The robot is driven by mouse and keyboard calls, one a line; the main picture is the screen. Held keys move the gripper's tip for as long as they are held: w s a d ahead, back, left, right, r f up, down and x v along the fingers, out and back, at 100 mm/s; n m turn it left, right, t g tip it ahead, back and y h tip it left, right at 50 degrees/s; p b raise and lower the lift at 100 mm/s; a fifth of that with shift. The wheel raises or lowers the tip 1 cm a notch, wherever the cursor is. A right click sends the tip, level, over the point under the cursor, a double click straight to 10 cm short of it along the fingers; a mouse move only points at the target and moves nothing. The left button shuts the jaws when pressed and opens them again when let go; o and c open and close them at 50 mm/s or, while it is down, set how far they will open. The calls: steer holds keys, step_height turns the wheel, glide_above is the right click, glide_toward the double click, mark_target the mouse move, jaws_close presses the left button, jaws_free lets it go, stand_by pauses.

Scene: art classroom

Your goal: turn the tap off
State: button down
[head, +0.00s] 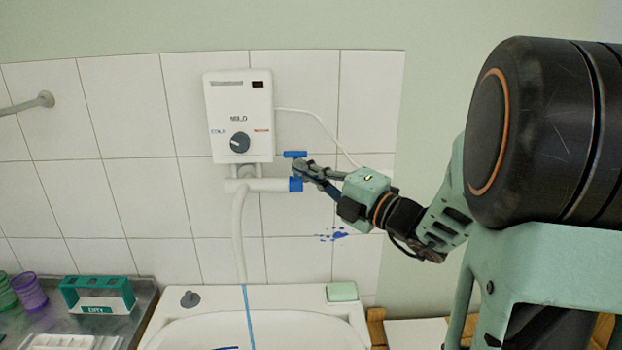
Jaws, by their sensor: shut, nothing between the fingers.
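The tap is a white pipe (265,185) under the wall heater, with a blue collar (296,184) at its right end and a blue handle (294,154) just above. A spout hose (238,230) hangs down from it, and a thin blue stream of water (248,315) falls from the hose end into the white sink (275,330). My gripper (304,168) comes from the right and is shut and empty. Its tips are right beside the blue handle and collar; I cannot tell whether they touch.
A white heater box (239,115) with a dark knob is on the tiled wall. A green soap bar (342,292) and a grey plug (190,299) lie on the sink rim. Purple (30,292) and green cups and a teal box (97,294) stand on the left counter.

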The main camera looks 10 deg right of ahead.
mark_target(305, 152)
steer(key=shift+w+d+r, duration=0.1)
steer(key=shift+w+d, duration=0.05)
steer(key=shift+w, duration=0.4)
steer(key=shift+w+d+r, duration=0.1)
steer(key=shift+w, duration=0.4)
steer(key=shift+w+r+p, duration=0.25)
steer(key=shift+r+p, duration=0.15)
steer(key=shift+p, duration=0.35)
steer(key=shift+w+d+r+p, duration=0.15)
steer(key=shift+w+r+p, duration=0.4)
steer(key=shift+p, duration=0.55)
steer(key=shift+w+d+r+p, duration=0.1)
steer(key=shift+w+d+p, duration=0.1)
steer(key=shift+w+p, duration=0.8)
steer(key=shift+s, duration=0.1)
